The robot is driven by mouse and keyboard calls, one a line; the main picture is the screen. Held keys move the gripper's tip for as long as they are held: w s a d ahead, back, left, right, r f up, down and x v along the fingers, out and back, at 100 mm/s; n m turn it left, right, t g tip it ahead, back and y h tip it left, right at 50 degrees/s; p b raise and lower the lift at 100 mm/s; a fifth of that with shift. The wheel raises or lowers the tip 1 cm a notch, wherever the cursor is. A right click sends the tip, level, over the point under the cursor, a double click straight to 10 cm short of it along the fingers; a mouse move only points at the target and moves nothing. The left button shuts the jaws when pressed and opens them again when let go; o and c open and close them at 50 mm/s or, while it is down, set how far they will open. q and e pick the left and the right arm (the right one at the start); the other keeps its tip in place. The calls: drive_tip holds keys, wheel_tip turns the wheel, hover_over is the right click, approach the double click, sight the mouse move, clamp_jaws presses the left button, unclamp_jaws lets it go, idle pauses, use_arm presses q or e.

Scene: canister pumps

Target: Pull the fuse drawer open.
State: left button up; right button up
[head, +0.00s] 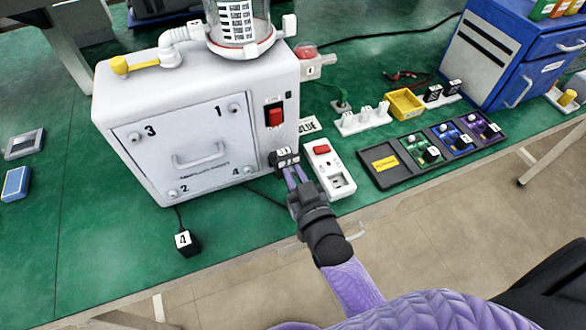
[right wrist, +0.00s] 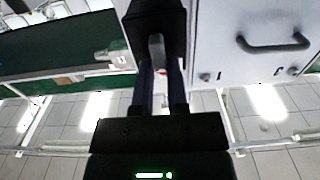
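The white pump housing (head: 110,98) stands on the green bench with a red switch on its front. The fuse drawer (head: 277,160) is a small dark block low on that front, near its right edge. My right gripper (head: 293,172) reaches it from the front. In the right wrist view, the two dark fingers (right wrist: 160,85) lie close on either side of a grey tab (right wrist: 157,48) on the dark block, with no clear gap. The fingers partly hide the drawer, so I cannot tell how far it stands out. My left gripper is not in view.
A white power strip (head: 328,168) lies just right of my right gripper. A black tray (head: 397,172) with coloured parts, a yellow bin (head: 405,104) and a blue drawer cabinet (head: 490,60) stand farther right.

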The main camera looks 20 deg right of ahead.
drive_tip(key=o, duration=0.4)
drive_tip(key=shift+s, duration=0.1)
drive_tip(key=shift+o, duration=0.2)
drive_tip(key=s+p, duration=0.1)
drive_tip(key=s, duration=0.9)
drive_tip(key=shift+d, duration=0.2)
drive_tip(key=s+f+n+g, duration=0.1)
drive_tip(key=s+f+g, duration=0.45)
drive_tip(key=f, duration=0.55)
drive_tip(key=s+f+n+g, duration=0.1)
drive_tip(key=s+f+g, duration=0.45)
drive_tip(key=f, duration=0.65)
drive_tip(key=s+d+f+g, duration=0.2)
drive_tip(key=s+f+g, duration=0.1)
drive_tip(key=s, duration=0.4)
drive_tip(key=s+d+f+g+b, duration=0.1)
drive_tip(key=s+d+f+g, duration=0.1)
drive_tip(key=s, duration=0.6)
drive_tip(key=shift+d+f+g+h, duration=0.2)
drive_tip(key=shift+f+g+h, duration=0.2)
drive_tip(key=shift+f+g, duration=0.35)
